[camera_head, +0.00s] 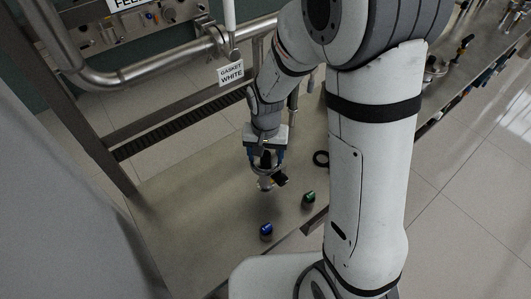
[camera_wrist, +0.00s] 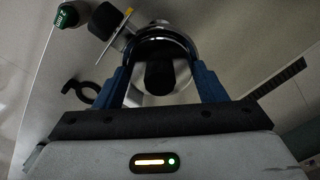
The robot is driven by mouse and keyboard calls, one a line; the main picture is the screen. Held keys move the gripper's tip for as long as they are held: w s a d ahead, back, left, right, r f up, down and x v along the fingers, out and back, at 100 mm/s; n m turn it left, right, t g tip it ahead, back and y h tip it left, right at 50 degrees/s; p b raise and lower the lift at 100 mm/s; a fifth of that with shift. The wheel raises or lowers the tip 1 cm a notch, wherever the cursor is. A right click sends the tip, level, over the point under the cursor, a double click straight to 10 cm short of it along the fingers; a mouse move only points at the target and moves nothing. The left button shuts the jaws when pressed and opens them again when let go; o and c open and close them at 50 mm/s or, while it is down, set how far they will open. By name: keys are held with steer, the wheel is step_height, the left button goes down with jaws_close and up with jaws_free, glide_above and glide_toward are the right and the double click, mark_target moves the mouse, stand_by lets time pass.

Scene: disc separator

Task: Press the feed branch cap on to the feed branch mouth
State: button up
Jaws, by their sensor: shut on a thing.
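My gripper (camera_head: 266,160) points down above the grey bench in the head view. In the wrist view its blue fingers (camera_wrist: 161,86) are shut on a round steel piece with a dark centre (camera_wrist: 188,47), which looks like the feed branch cap. The held piece (camera_head: 266,184) shows small and steel-coloured under the gripper in the head view, with a black part (camera_head: 281,180) beside it. In the wrist view a black knob (camera_wrist: 105,20) with a thin bright rod lies beside the steel rim; I cannot tell whether it is joined. I cannot make out the feed branch mouth.
The grey bench (camera_head: 190,205) holds a blue-topped piece (camera_head: 266,230), a green-topped piece (camera_head: 309,198) and a black ring (camera_head: 321,158). The bench's left part is clear.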

steer(key=shift+f, duration=0.3)
steer(key=o, duration=1.4)
steer(key=shift+c, duration=0.2)
step_height(320, 180, up, 8)
steer(key=shift+f+b, duration=0.15)
steer(key=shift+b, duration=0.35)
step_height(320, 180, up, 4)
steer(key=p, duration=0.2)
steer(key=shift+p, duration=0.4)
steer(key=s+d+r+n+t, duration=0.2)
steer(key=s+d+r+t, duration=0.1)
steer(key=s+d+r, duration=0.6)
steer(key=s+d, duration=0.2)
steer(key=s, duration=0.2)
steer(key=shift+d, duration=0.3)
